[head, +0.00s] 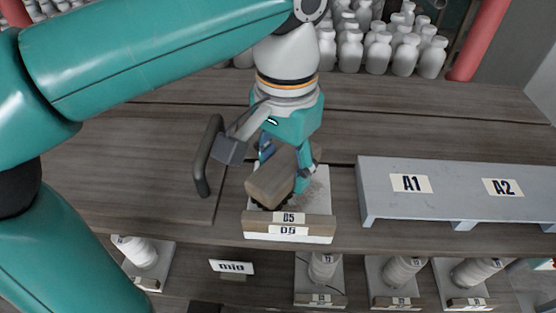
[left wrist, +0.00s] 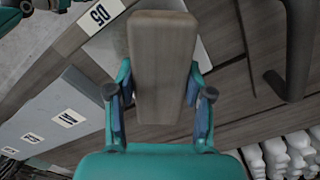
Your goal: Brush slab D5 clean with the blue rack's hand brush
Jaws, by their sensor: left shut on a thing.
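The hand brush (head: 272,180) is a brown wooden block with dark bristles underneath. My left gripper (head: 286,165) is shut on it from above, and in the left wrist view the block (left wrist: 163,65) sits between both fingers. Slab D5 (head: 318,192) is a pale board with a wooden front strip and D5 labels, lying on the wooden shelf. The brush is over the slab, tilted; whether the bristles touch it I cannot tell. The brush and gripper hide much of the slab's top. My right gripper is not in view.
A grey raised rack (head: 455,188) labelled A1 and A2 stands to the right. White bottles (head: 380,45) crowd the back. A dark handle (head: 207,157) is left of the gripper. A lower shelf holds white pieces on boards (head: 396,275) and a "mid" sign (head: 232,267).

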